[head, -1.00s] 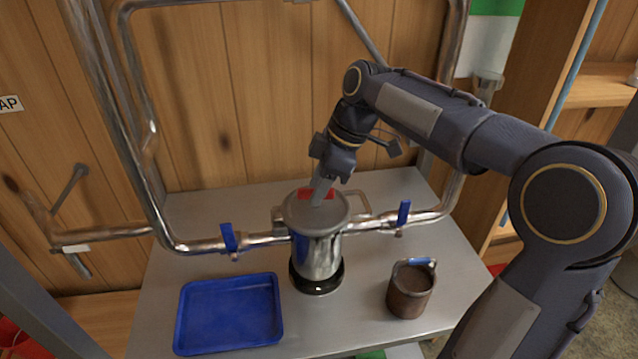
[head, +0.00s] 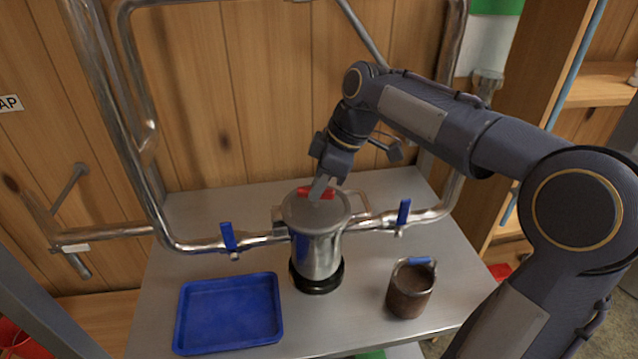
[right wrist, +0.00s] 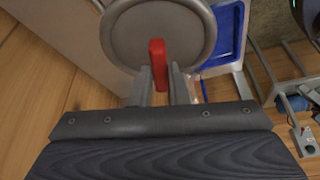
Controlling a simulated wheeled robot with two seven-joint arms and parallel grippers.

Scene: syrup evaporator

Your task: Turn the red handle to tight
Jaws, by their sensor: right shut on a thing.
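The red handle (head: 316,192) sits on top of the round grey lid (head: 303,211) of the metal filter canister (head: 316,256). In the right wrist view the red handle (right wrist: 158,62) stands between the two fingers of my right gripper (right wrist: 160,82). My right gripper (head: 322,187) reaches down from above and is shut on the handle; its fingers hide part of it in the head view. My left gripper is not in view.
The canister joins a metal pipe with blue valve levers at left (head: 228,237) and right (head: 404,212). A blue tray (head: 277,335) lies front left on the steel table (head: 210,205). A brown pot (head: 409,292) with a blue-gripped handle stands front right.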

